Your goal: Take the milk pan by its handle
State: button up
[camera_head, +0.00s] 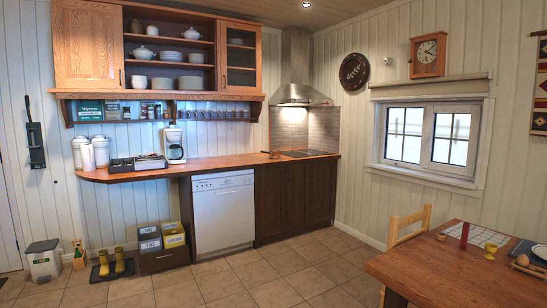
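A small copper-brown pan-like thing (274,154) sits on the wooden counter at the left edge of the dark hob (300,153), near the back corner of the kitchen. A thin part like a handle seems to reach out to its left. It is too small to tell for certain that it is the milk pan. My gripper is not in view.
A utensil tray (122,165) and a white coffee maker (173,145) stand on the counter (225,161). A dishwasher (223,211) and dark cabinets (292,202) are below. A table (455,268) and chair (408,228) stand front right. The tiled floor between is clear.

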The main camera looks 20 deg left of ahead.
aim_at(274, 154)
jog(key=i+j+u, duration=0.5)
jog(key=i, duration=0.25)
jog(key=i+u, duration=0.45)
jog(key=i, duration=3.45)
jog(key=i+j+z, duration=0.15)
jog(key=i+z, duration=0.3)
jog(key=i, duration=0.2)
jog(key=i+j+z, duration=0.45)
jog(key=i, duration=0.2)
jog(key=i+j+z, duration=0.45)
jog(key=i, duration=0.1)
